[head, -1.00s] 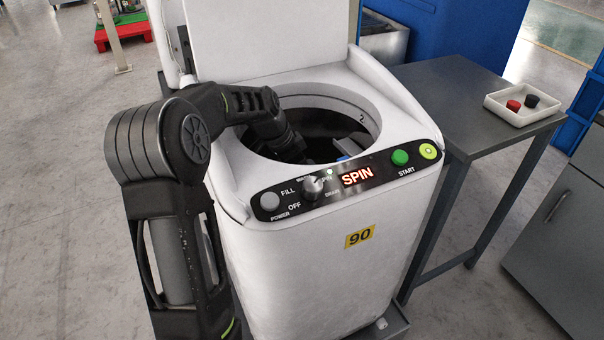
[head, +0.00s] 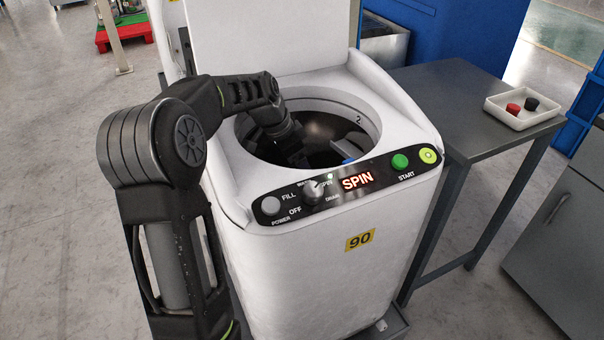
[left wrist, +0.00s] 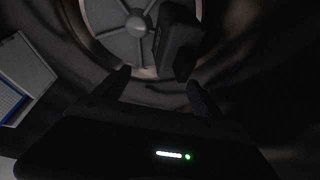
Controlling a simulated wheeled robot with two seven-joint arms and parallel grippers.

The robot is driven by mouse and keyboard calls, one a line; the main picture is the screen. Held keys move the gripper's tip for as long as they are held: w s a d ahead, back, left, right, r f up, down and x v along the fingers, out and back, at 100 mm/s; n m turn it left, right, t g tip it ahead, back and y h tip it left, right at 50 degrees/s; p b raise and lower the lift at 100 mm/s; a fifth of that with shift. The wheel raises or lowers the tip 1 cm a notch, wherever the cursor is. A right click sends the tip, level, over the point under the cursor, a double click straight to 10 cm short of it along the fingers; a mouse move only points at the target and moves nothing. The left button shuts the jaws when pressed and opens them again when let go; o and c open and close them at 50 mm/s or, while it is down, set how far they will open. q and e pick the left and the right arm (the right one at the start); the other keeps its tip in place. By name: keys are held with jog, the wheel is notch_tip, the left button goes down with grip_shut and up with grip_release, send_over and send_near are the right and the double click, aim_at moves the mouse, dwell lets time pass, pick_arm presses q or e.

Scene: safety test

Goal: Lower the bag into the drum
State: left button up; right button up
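The drum (head: 325,128) is the round opening in the top of the white washer (head: 330,255), with its lid up. My left gripper (head: 298,152) reaches down into it and is mostly hidden in shadow. In the left wrist view my left gripper (left wrist: 157,86) has its two fingers apart with nothing between the tips. A dark block-like thing (left wrist: 178,42) lies beyond them by the drum's ribbed bottom plate (left wrist: 108,38); I cannot tell whether it is the bag. A grey thing with a blue part (left wrist: 22,72) shows at the left, also pale blue in the head view (head: 347,160). My right gripper is not in view.
The washer's panel (head: 350,182) reads SPIN in red, with a green START button (head: 400,161) and a knob (head: 314,192). A grey table (head: 440,85) stands to the right, holding a white tray (head: 515,118) with a red and a black piece. The drum's rim surrounds my arm.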

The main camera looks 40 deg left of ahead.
pick_arm(q)
notch_tip(320, 180, up, 6)
jog(key=shift+p, duration=0.35)
jog(key=shift+d, duration=0.1)
dwell(0.8)
